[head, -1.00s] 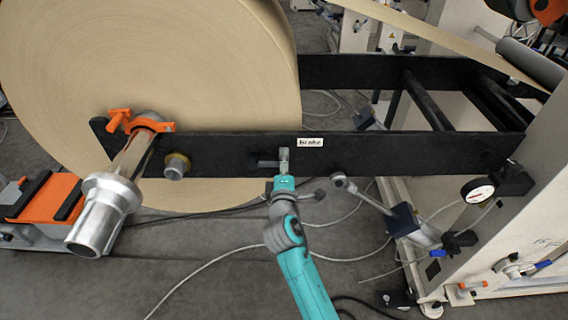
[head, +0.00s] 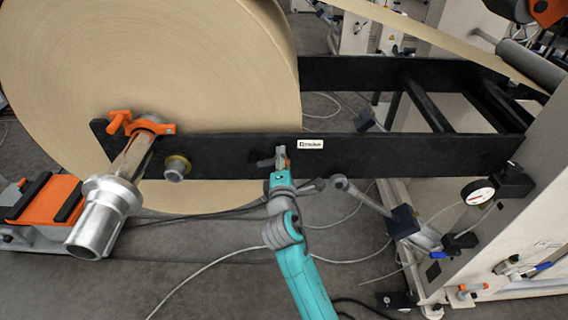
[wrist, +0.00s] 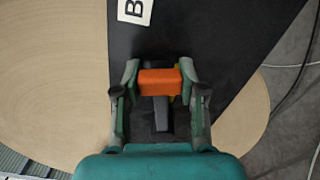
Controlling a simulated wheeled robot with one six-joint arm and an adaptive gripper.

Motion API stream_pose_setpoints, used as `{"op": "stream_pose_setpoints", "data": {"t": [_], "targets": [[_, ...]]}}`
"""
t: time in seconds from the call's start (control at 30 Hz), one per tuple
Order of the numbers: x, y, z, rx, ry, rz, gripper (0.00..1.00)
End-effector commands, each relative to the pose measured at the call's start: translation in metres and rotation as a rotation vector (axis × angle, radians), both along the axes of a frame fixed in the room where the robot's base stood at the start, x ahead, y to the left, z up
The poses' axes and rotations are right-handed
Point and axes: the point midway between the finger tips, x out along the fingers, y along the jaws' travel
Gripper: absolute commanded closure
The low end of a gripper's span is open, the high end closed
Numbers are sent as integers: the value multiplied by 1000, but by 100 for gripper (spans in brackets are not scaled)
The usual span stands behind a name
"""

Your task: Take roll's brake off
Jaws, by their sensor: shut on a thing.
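The orange brake handle (wrist: 159,83) is between my gripper's two fingers in the wrist view, with a dark grey stem below it. My gripper (head: 282,157) is shut on this handle, at the front face of the black arm beam (head: 370,154); it also shows in the wrist view (wrist: 159,88). In the head view my gripper mostly hides the handle. A white label (head: 310,144) is on the beam just right of my gripper. The large kraft roll (head: 190,70) stands behind the beam.
A metal shaft end (head: 103,215) sticks out toward me at the left, below an orange clamp (head: 140,123). A brass-ringed knob (head: 176,168) juts from the beam. A strut (head: 365,198) and a gauge (head: 478,192) are at the right. Cables lie on the floor.

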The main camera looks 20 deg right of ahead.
Motion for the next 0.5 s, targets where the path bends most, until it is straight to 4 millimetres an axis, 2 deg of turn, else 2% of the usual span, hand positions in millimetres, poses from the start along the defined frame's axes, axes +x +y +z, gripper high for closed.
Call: {"op": "stream_pose_setpoints", "data": {"t": [0.5], "targets": [[7,21,38,-462,150,2,100]]}}
